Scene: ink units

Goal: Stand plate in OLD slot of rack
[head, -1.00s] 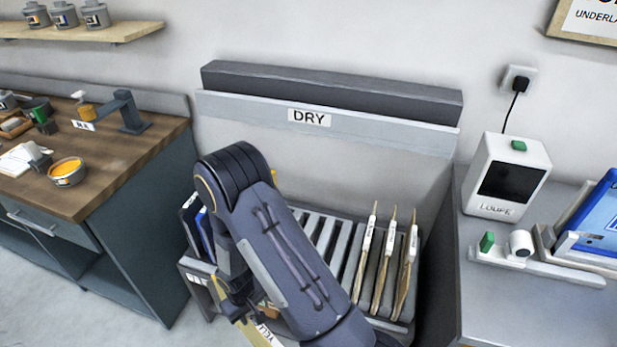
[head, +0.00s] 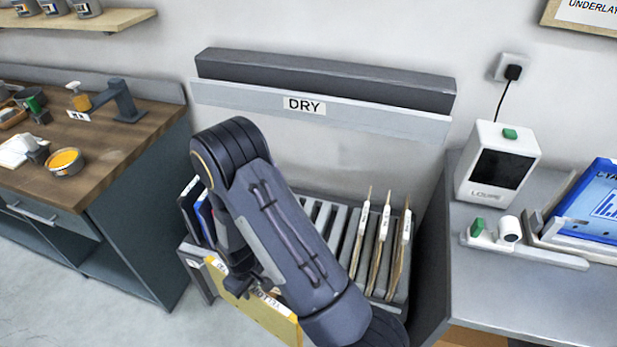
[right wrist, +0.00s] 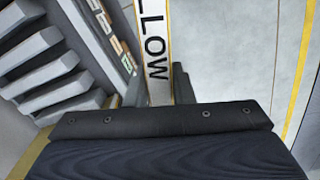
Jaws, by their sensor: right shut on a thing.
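The plate (head: 272,321) is yellow, with a white edge strip lettered "...LLOW" in the right wrist view (right wrist: 155,45). My right gripper (head: 240,287) is shut on it, with a dark finger on each side of the strip (right wrist: 158,90). The plate is held in front of the grey rack (head: 345,228), outside its slots. The rack's slats also show at the left of the right wrist view (right wrist: 45,75), with a row of small labels (right wrist: 110,38) along its edge, too small to read. I cannot make out the OLD label. My right arm hides the rack's middle. My left gripper is out of view.
Dark and blue plates (head: 204,222) stand at the rack's left end. Three brownish plates (head: 382,245) stand at its right. Slots between them look empty. A wooden-topped counter (head: 110,165) is left; a grey bench with the loupe box (head: 497,165) is right. A DRY sign hangs behind.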

